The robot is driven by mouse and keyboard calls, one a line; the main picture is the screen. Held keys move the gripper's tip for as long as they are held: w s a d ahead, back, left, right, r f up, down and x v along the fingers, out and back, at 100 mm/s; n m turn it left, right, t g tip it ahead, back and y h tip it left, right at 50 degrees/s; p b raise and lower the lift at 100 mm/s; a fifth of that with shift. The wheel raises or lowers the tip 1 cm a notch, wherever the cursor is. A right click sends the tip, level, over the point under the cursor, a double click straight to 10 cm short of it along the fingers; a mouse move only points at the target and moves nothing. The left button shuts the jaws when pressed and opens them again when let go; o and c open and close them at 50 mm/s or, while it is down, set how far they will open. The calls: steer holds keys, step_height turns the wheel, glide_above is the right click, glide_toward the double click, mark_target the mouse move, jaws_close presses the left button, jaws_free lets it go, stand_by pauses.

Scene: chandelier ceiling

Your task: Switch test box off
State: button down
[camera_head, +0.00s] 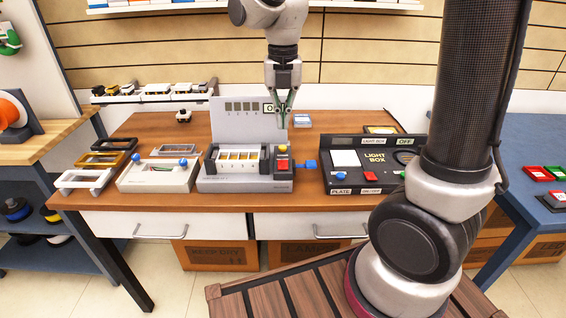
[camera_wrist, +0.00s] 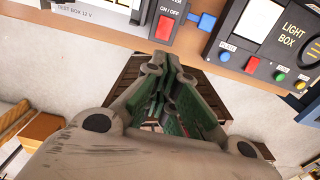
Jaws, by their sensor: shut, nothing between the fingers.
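The test box (camera_head: 244,185) is a light grey unit on the brown table, with a row of slots and an upright panel (camera_head: 232,124) behind. In the wrist view its front edge (camera_wrist: 77,22) reads "TEST BOX 12 V". Its red switch (camera_head: 282,165) is at its right side; in the wrist view the switch (camera_wrist: 169,18) is marked ON / OFF. A small sign on the panel starts with "O"; my gripper hides the rest. My gripper (camera_head: 282,120) points down, shut and empty, above the switch and apart from it. In the wrist view the fingers (camera_wrist: 165,72) meet below the switch.
A blue piece (camera_head: 311,165) sits right of the switch, between it and the black light box (camera_head: 362,176). Frames (camera_head: 85,180) lie farther left. The table's front edge is clear.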

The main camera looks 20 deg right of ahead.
mark_target(283, 173)
step_height(283, 173, down, 14)
steer(key=shift+f, duration=0.1)
stand_by(0.6)
steer(key=shift+s+f, duration=0.15)
steer(key=shift+f, duration=0.1)
steer(key=shift+r, duration=0.15)
steer(key=shift+r, duration=0.7)
